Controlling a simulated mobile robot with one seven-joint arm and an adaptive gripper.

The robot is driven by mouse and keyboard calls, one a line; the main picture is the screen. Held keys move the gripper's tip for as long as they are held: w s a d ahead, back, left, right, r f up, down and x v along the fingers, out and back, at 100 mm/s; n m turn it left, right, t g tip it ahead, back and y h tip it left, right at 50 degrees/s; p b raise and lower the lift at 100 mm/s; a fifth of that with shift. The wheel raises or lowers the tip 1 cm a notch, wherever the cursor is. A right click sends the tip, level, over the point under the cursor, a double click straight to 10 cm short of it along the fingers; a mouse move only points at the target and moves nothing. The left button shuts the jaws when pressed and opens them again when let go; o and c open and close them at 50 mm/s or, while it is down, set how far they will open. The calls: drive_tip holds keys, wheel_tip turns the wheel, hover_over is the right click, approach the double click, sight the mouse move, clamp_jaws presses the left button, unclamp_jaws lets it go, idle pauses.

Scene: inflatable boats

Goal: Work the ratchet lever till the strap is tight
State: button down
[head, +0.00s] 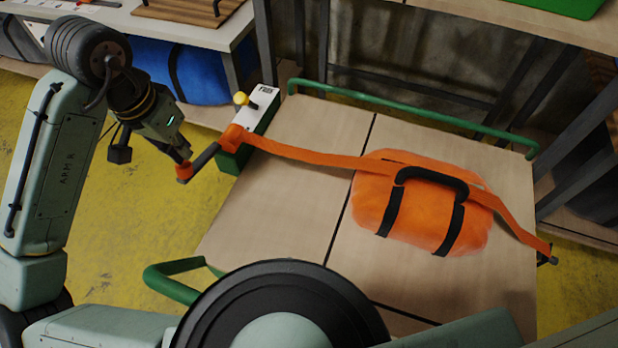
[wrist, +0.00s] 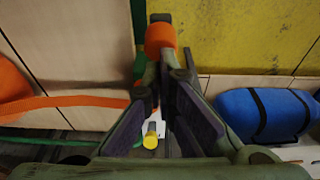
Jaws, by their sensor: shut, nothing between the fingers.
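The ratchet lever (head: 205,158) is a dark bar reaching out from the orange ratchet drum (head: 236,138) at the table's left edge. Its orange end grip (head: 184,172) points to the lower left and also shows in the wrist view (wrist: 160,36). The orange strap (head: 310,156) runs from the drum across an orange bag (head: 372,212) to a dark fitting (head: 548,256) at the right edge. I cannot tell how tight it is. My gripper (head: 181,155) is shut and empty, its tips right by the orange grip. Contact is unclear.
A white box with a yellow knob (head: 241,98) stands behind the drum. Green rails (head: 420,119) edge the wooden table (head: 300,215). The yellow floor (head: 130,230) left of the lever is clear.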

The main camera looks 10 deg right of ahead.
drive_tip(key=shift+s+b+x, duration=0.2)
drive_tip(key=shift+b+x, duration=0.45)
drive_tip(key=shift+x, duration=0.55)
drive_tip(key=p+v, duration=0.3)
drive_tip(key=p, duration=0.1)
drive_tip(key=w+p+v, duration=0.1)
drive_tip(key=v, duration=0.1)
drive_tip(key=shift+d+r+p, duration=0.15)
drive_tip(key=shift+r+p, duration=0.25)
drive_tip(key=shift+r, duration=0.05)
drive_tip(key=shift+p+v, duration=0.4)
drive_tip(key=shift+v, duration=0.6)
drive_tip(key=shift+w+d, duration=0.1)
drive_tip(key=shift+d, duration=0.05)
